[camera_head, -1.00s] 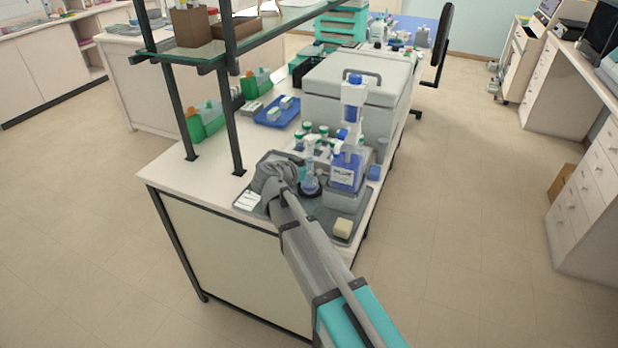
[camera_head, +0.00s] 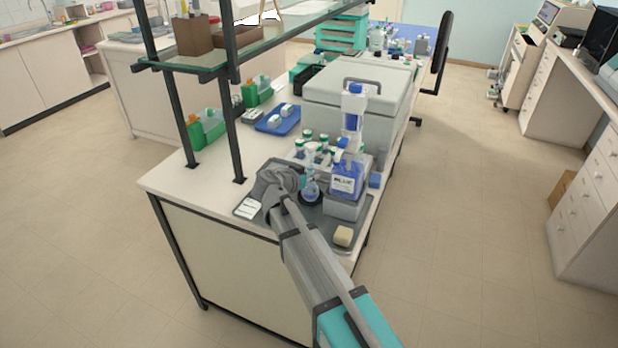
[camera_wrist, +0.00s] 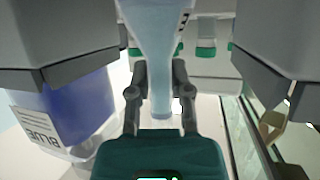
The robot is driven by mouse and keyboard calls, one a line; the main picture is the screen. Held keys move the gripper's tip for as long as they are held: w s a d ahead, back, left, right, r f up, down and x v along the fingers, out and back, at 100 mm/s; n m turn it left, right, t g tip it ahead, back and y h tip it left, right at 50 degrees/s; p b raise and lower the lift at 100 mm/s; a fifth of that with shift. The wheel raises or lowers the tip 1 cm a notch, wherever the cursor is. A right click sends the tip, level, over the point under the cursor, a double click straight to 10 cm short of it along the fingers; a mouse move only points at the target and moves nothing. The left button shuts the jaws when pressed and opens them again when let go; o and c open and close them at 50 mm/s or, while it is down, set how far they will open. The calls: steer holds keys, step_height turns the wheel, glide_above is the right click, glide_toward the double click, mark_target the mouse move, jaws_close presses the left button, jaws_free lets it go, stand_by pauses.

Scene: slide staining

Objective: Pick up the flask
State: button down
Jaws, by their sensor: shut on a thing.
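The flask (camera_head: 310,188) is a small clear vessel with blue liquid. It stands upright over a dark round base on the grey tray, beside the large blue-labelled bottle (camera_head: 347,177). My gripper (camera_wrist: 159,98) is shut on the flask's narrow neck; in the upside-down wrist view, the pale blue flask (camera_wrist: 153,35) runs from the top edge down between the two fingers. In the head view my wrist hides the gripper's fingers, and I cannot tell whether the flask is clear of its base.
The blue bottle, labelled BLUE (camera_wrist: 65,110), stands close beside the fingers on a grey block (camera_head: 342,207). Several green-capped bottles stand behind. A pale sponge-like block (camera_head: 342,236) lies on the tray (camera_head: 312,218). A white box (camera_head: 355,95) and a shelf post (camera_head: 232,135) stand nearby.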

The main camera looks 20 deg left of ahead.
steer(key=shift+r+p, duration=1.35)
steer(key=shift+r, duration=0.15)
steer(key=s+a+r+p, duration=0.1)
steer(key=s+r+p, duration=0.9)
steer(key=s, duration=0.4)
steer(key=shift+m+t+y, duration=0.5)
steer(key=shift+m+y, duration=0.5)
steer(key=shift+m, duration=0.4)
steer(key=shift+b, duration=0.3)
